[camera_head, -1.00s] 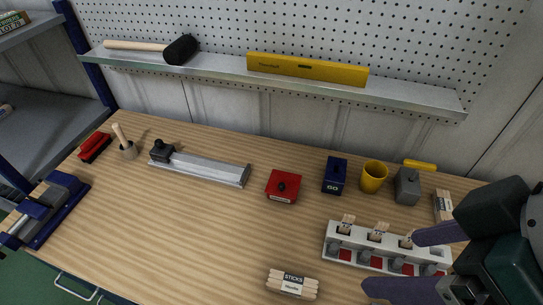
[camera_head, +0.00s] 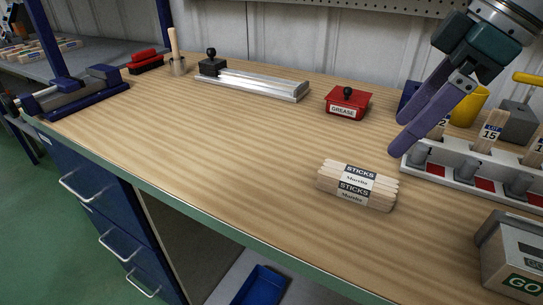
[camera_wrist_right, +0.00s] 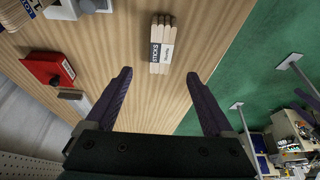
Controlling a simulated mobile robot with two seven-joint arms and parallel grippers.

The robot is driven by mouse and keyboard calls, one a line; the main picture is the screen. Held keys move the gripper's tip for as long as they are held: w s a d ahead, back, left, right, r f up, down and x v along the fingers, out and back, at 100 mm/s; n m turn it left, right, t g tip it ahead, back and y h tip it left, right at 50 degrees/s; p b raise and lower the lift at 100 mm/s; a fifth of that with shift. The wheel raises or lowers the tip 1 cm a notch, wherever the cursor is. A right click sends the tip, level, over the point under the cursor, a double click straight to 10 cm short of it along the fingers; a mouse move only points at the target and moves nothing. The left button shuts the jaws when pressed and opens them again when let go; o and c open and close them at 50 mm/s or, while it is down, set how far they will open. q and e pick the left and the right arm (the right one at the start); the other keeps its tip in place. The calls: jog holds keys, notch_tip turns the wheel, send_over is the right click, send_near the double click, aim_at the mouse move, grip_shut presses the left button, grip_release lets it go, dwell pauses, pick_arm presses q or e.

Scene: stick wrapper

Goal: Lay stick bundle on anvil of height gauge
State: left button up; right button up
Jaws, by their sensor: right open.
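The stick bundle (camera_head: 357,185) is a short stack of pale wooden sticks with a black-and-white "STICKS" band. It lies flat on the wooden bench near the front edge. My right gripper (camera_head: 397,137) is open and empty above the bench, behind and right of the bundle. In the right wrist view the bundle (camera_wrist_right: 161,45) lies ahead of the open fingers (camera_wrist_right: 159,74), apart from them. A grey box with a green "GO" mark (camera_head: 512,262) is cut off at the lower right; I cannot tell whether it is the height gauge. No anvil is clearly visible. My left gripper is out of view.
A white rack (camera_head: 455,175) with numbered sticks stands right of the bundle. A red grease box (camera_head: 347,103), a yellow cup (camera_head: 468,106) and a metal bar tool (camera_head: 255,84) are behind. A blue vise (camera_head: 75,92) is at left. The bench (camera_head: 220,150) left of the bundle is clear.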

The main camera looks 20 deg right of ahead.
aim_at(359, 177)
jog(key=x, duration=0.4)
jog(key=shift+w+f, duration=0.1)
jog(key=shift+w, duration=0.1)
jog(key=x, duration=0.5)
jog(key=shift+s+a+f+b, duration=0.15)
jog(key=shift+a+f+b, duration=0.05)
jog(key=shift+f+b, duration=0.2)
jog(key=shift+c, duration=0.4)
grip_shut()
